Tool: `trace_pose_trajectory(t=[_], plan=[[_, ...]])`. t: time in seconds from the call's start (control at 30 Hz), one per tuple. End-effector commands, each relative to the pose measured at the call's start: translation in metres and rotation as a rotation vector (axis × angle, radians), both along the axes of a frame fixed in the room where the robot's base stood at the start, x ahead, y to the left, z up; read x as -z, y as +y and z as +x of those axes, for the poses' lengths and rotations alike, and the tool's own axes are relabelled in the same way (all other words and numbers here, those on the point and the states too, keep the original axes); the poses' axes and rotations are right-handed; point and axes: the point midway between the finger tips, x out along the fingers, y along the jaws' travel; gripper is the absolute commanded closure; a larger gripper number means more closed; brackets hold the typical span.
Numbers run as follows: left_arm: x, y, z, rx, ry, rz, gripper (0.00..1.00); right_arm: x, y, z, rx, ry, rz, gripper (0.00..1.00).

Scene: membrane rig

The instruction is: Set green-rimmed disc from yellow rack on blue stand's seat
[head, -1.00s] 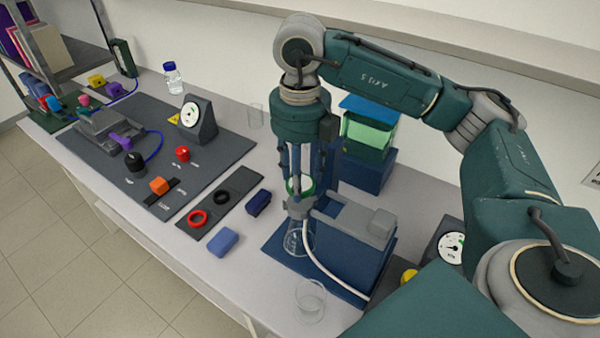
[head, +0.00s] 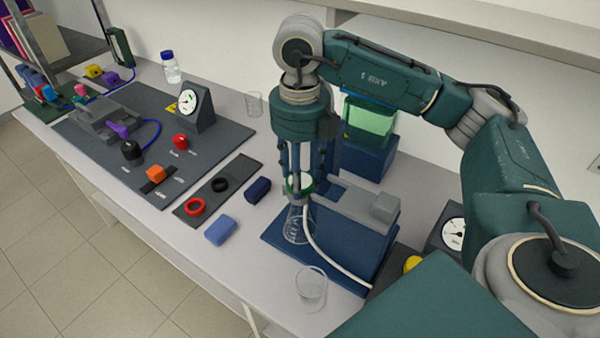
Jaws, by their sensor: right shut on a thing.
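The green-rimmed disc (head: 299,184) has a pale face and sits between the fingertips of my right gripper (head: 300,180), which points straight down and is shut on it. The disc is directly over the seat end of the blue stand (head: 360,248), at the left end of its grey top arm. The disc and fingers hide most of the seat, and I cannot tell whether the disc touches it. A clear flask (head: 297,227) stands under the seat. No yellow rack can be made out. My left gripper is not in view.
A clear beaker (head: 311,288) stands near the front edge. A pale hose curves down the stand's front. Left are a blue block (head: 221,230), a dark blue block (head: 258,189) and a dark tray (head: 208,194) with red and black rings. A green-and-blue container (head: 369,118) stands behind.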

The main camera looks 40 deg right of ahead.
Motion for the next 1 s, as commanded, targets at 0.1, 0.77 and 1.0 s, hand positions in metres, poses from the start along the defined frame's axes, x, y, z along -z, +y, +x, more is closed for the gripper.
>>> trace_pose_trajectory(t=[0.1,0.77,1.0], plan=[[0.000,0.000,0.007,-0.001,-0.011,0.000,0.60,0.001,0.000,0.000,0.000,0.000,0.000,0.78],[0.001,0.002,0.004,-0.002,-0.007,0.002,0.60,-0.007,0.001,0.001,0.000,-0.003,0.001,0.33],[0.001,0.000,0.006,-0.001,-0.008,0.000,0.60,-0.056,0.000,0.002,0.001,-0.008,0.001,0.33]])
